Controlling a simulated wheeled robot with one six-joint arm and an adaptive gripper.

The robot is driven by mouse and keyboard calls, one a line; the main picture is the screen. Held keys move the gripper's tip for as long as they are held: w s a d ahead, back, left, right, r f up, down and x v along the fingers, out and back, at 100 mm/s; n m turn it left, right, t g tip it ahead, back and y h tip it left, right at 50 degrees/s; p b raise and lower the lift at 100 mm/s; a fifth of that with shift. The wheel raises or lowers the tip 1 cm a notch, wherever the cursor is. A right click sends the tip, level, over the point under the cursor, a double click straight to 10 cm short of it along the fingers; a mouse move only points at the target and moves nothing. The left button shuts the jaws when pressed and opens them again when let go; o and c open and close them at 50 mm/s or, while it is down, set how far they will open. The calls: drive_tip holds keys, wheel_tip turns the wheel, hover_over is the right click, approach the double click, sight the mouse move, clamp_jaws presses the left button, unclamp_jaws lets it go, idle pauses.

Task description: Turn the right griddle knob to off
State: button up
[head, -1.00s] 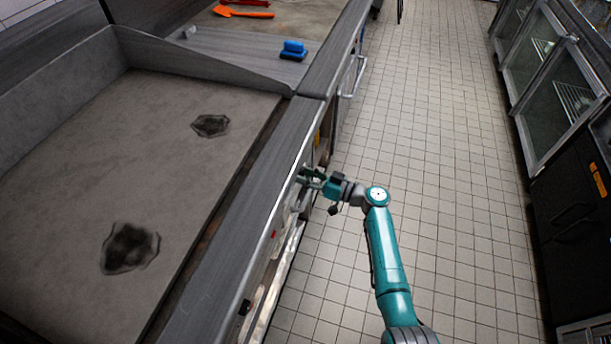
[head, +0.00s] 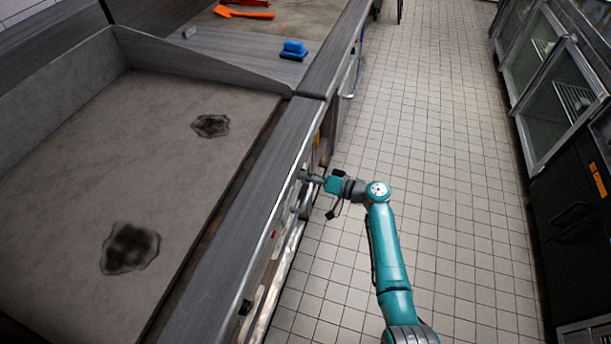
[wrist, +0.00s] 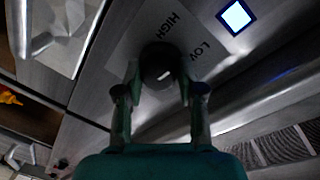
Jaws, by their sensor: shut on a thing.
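The griddle knob (wrist: 156,58) is dark and round with a white pointer mark, seen in the wrist view on a steel panel. The words HIGH and LOW are printed beside it. My gripper (wrist: 160,78) is shut on the knob, one finger on each side. The pointer mark faces toward the lower right of the wrist view, near the LOW side. In the head view my gripper (head: 309,178) meets the front panel of the griddle (head: 75,170); the knob is hidden there.
A lit blue-white square (wrist: 236,17) is on the panel near the knob. Another dark knob (head: 245,307) sits nearer on the same front. A blue brush (head: 293,50) and orange spatula (head: 243,13) lie beyond the griddle. The tiled aisle (head: 440,150) is clear.

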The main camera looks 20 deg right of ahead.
drive_tip(key=m+g, duration=0.1)
drive_tip(key=m, duration=0.6)
drive_tip(key=m+g+y, duration=0.1)
drive_tip(key=m, duration=0.7)
drive_tip(key=shift+w+d+r, duration=0.15)
drive_tip(key=shift+w+d, duration=0.05)
drive_tip(key=shift+m, duration=0.3)
idle(0.3)
drive_tip(key=o, duration=1.2)
drive_tip(key=shift+g, duration=0.3)
drive_tip(key=shift+c, duration=0.2)
drive_tip(key=v, duration=1.2)
drive_tip(key=shift+w, duration=0.1)
drive_tip(key=shift+f, duration=0.25)
